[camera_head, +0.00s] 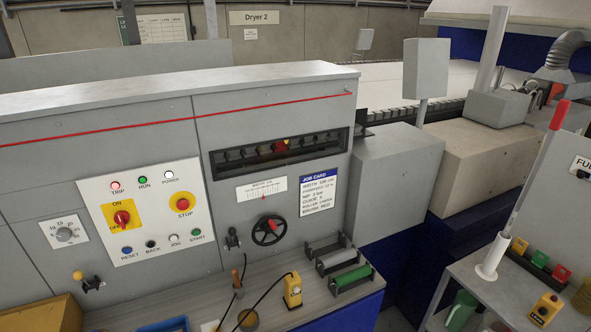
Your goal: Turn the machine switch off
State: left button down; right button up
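The machine switch (122,217) is a red rotary handle on a yellow plate, on the white control panel (150,240) at the left of the grey machine front. "ON" is printed above it and "OFF" at its lower left. The handle is too small to tell for certain which mark it points to. Neither of my grippers is in view.
A red STOP button (183,202) sits right of the switch, with small buttons below and lamps above. A ledge (190,296) below carries a yellow pendant (292,290) and rollers (338,262). The space before the panel is clear.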

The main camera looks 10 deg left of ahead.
aim_at(121, 218)
jog(key=u, duration=0.2)
jog(key=k, duration=0.9)
jog(key=u, duration=1.3)
jog(key=i, duration=0.5)
jog(key=u, duration=0.05)
